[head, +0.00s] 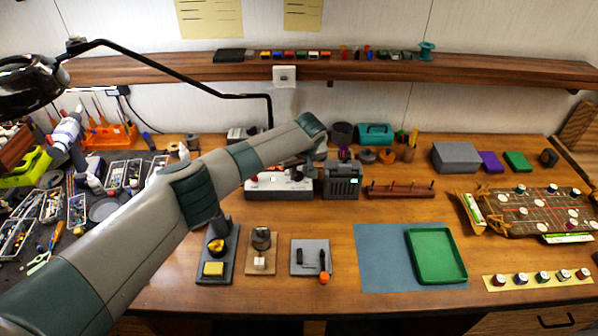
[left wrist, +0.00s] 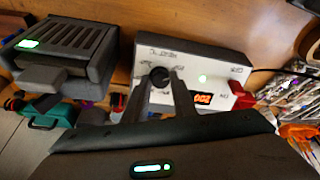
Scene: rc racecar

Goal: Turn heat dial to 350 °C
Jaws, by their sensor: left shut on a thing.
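The heat station is a white-faced box (head: 265,187) on the bench in the head view, partly hidden by my left arm. The display digits look like 200, but are small and inverted. My left gripper (left wrist: 162,80) has its two fingers on either side of the dial, shut on it. In the head view the fingertips are hard to make out. My right gripper is not in view.
A dark grey vented box (head: 342,182) stands just right of the station, and a wooden rack (head: 401,190) beyond it. Small fixtures, a blue mat (head: 380,262) and a green tray (head: 437,281) lie in front. The left side is cluttered with tools and bins.

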